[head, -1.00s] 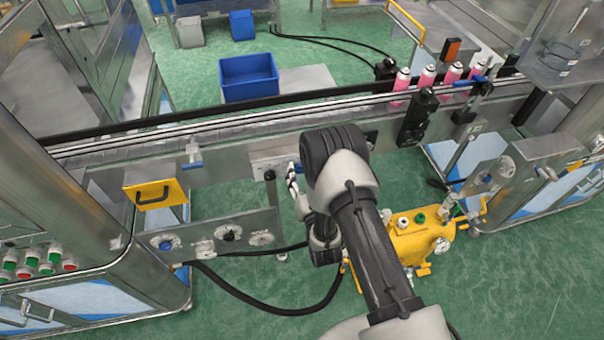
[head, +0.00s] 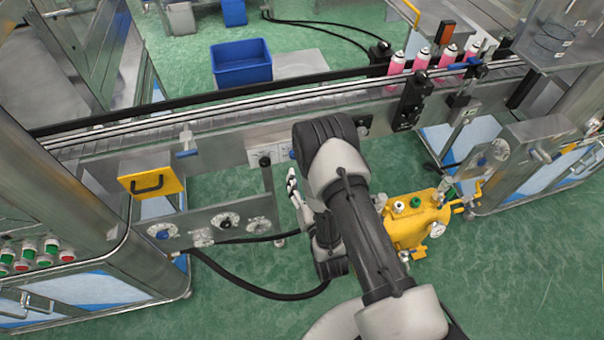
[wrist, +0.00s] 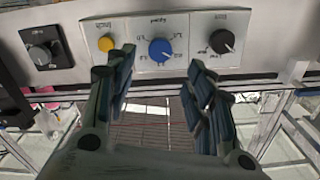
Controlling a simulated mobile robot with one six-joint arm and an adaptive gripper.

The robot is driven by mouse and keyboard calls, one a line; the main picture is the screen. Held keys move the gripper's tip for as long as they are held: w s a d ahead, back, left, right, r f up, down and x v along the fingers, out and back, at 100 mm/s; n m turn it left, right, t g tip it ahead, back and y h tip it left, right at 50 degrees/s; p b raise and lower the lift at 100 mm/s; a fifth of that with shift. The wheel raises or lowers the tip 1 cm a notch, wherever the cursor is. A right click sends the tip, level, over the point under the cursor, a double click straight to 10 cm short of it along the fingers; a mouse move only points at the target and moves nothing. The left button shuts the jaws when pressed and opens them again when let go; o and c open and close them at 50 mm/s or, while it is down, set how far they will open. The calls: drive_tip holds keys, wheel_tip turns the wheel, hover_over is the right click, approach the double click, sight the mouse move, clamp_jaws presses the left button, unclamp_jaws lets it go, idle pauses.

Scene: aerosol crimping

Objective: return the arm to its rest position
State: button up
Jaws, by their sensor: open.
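My gripper (wrist: 160,100) shows in the wrist view with its two fingers apart and nothing between them. Beyond the fingertips is a control panel with a blue knob (wrist: 160,50), a yellow button (wrist: 106,43) and a black knob (wrist: 222,41). In the head view my arm reaches forward from the bottom and bends down in front of the conveyor. The gripper (head: 292,185) is partly hidden there behind the arm, left of the elbow.
A conveyor (head: 230,117) crosses the view, with several pink cans (head: 420,60) at its right. A yellow machine (head: 418,222) stands on the floor right of my arm. A blue bin (head: 241,64) lies behind the conveyor. Black hoses (head: 250,290) run across the green floor at left.

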idle(0.4)
drive_tip(key=w+r+g+h, duration=0.1)
drive_tip(key=w+r, duration=0.5)
drive_tip(key=d+r+g+h, duration=0.2)
drive_tip(key=d+r+g, duration=0.35)
drive_tip(key=r, duration=0.85)
drive_tip(key=s+d+r+g, duration=0.1)
drive_tip(key=s+d+r, duration=0.15)
drive_tip(key=s, duration=0.25)
drive_tip(key=s+d+r+g+h, duration=0.1)
drive_tip(key=s+d+r, duration=0.1)
drive_tip(key=s+r, duration=0.25)
drive_tip(key=s+d+r+g, duration=0.1)
drive_tip(key=s+d+r, duration=0.1)
drive_tip(key=s, duration=0.3)
drive_tip(key=s+d+r+g, duration=0.1)
drive_tip(key=s, duration=0.8)
drive_tip(key=s+d+r+g+h, duration=0.1)
drive_tip(key=s+g, duration=0.1)
drive_tip(key=s, duration=0.6)
drive_tip(key=shift+s+d, duration=0.3)
drive_tip(key=shift+s, duration=0.1)
